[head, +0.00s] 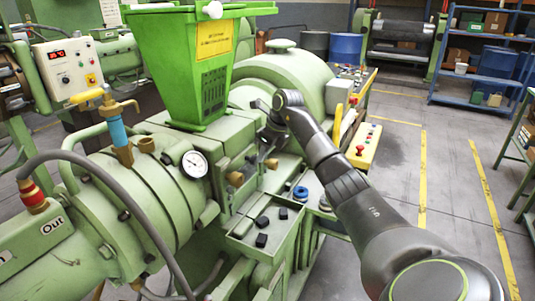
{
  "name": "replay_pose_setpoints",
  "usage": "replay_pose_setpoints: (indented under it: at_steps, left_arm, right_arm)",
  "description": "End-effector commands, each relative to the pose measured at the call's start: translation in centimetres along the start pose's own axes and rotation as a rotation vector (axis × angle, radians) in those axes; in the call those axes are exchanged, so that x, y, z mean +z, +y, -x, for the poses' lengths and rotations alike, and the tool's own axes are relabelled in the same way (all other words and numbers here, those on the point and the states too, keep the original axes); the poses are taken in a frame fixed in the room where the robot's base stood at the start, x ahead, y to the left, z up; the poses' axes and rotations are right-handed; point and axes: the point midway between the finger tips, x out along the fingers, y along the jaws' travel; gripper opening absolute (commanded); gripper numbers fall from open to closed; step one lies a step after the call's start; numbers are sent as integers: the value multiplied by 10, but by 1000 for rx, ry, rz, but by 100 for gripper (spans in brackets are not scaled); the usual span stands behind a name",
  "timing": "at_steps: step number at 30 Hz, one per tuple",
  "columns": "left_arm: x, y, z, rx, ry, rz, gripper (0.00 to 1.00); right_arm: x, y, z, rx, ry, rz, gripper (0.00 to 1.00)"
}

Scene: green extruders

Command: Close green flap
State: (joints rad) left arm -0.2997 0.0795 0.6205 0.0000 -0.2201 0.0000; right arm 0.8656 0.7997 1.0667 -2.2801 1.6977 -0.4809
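A bright green hopper (190,62) with a yellow label stands on the green extruder (135,185) in the head view. A green flap (250,9) with a white knob (212,9) shows along the hopper's top rim. The picture's top edge cuts it off, so I cannot tell how far open it is. My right gripper (262,108) is beside the hopper's lower right side, below the flap and apart from the knob. Its fingers are small and dark against the machine, so their opening is unclear. My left gripper is not in view.
A control box (68,70) and a blue-and-brass valve (119,130) stand left of the hopper. A pressure gauge (194,164) is below it. A tray with black blocks (262,222) lies in front. Open floor (400,150) with yellow lines is at right.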

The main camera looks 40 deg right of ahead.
Motion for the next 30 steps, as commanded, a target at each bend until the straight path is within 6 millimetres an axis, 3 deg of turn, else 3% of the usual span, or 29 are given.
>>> replay_pose_setpoints:
  at_steps: [1, 8, 22, 24, 30]
  left_arm:
    - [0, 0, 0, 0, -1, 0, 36]
    - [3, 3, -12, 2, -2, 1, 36]
    - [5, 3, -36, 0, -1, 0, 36]
    - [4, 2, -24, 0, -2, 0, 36]
    - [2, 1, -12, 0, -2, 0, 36]
  right_arm:
    - [14, 4, 7, -2, -42, 15, 0]
    - [8, 1, 38, -8, -38, 13, 0]
    - [-9, -3, 152, -4, -17, -1, 0]
    - [-8, -3, 166, -2, -13, -3, 0]
    - [-11, -4, 180, 0, -10, -4, 0]
